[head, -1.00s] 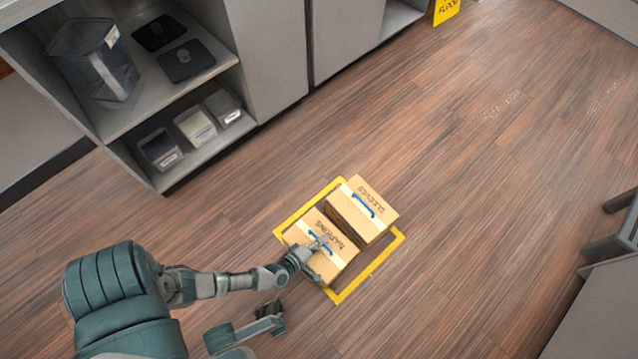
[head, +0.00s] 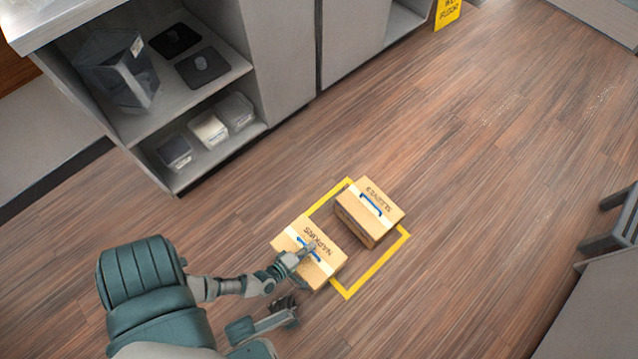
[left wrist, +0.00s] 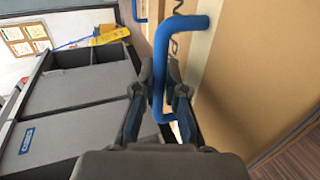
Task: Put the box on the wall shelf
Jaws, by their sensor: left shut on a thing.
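The cardboard box marked NAPKINS (head: 290,240) has a blue handle on top and covers the left part of a yellow floor square. My left gripper (head: 306,253) is shut on that blue handle. In the left wrist view the fingers (left wrist: 163,88) close around the blue handle (left wrist: 162,60), with the box side (left wrist: 240,90) at the right. The box looks raised off the floor, though its height is hard to tell. My right gripper (head: 288,308) shows low in the head view, apart from the box; its jaws are too small to read. No wall shelf is recognisable.
A second box marked SLEEVES (head: 370,215) stands inside the yellow square (head: 375,275). A grey cabinet (head: 278,60) with open shelves holding bins stands at upper left. A yellow floor sign (head: 447,12) is at the top.

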